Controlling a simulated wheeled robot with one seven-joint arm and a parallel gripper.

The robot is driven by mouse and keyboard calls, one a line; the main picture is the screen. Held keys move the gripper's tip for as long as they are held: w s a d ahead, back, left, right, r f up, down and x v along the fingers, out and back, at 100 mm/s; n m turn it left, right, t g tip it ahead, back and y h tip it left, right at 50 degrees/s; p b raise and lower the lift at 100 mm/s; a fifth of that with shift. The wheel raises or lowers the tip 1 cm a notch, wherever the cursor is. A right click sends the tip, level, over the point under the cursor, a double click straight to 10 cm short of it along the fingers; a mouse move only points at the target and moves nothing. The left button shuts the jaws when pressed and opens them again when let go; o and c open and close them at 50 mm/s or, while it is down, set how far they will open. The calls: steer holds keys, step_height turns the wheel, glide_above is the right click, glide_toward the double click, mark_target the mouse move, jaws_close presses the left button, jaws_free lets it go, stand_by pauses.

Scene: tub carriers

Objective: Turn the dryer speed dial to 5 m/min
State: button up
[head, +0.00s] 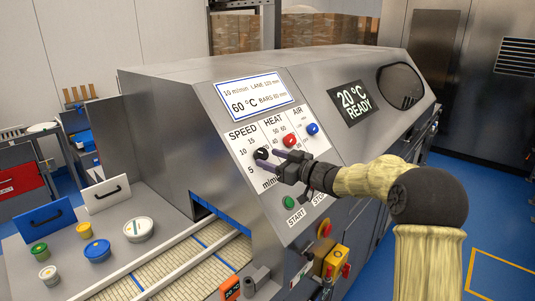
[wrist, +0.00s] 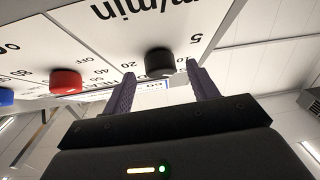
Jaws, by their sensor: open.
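The black speed dial (head: 262,153) sits on the sloped white panel under the word SPEED, with 5, 10 and 15 printed around it. In the wrist view the dial (wrist: 160,62) appears upside down, close to the printed 5. Its pointer is too small to read. My gripper (head: 266,158) is open at the dial, one purple finger on each side of it. In the wrist view the fingertips (wrist: 161,76) flank the dial with gaps; I cannot tell whether they touch it.
The red heat knob (head: 289,140) and blue air knob (head: 312,128) are right of the dial. A label (head: 254,97) reads 10 m/min and 60 °C; a dark display (head: 353,102) reads 20 °C READY. Green start button (head: 289,201) lies below. Tubs stand on the bench (head: 70,250) at left.

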steer(key=shift+x, duration=1)
steer(key=c, duration=1)
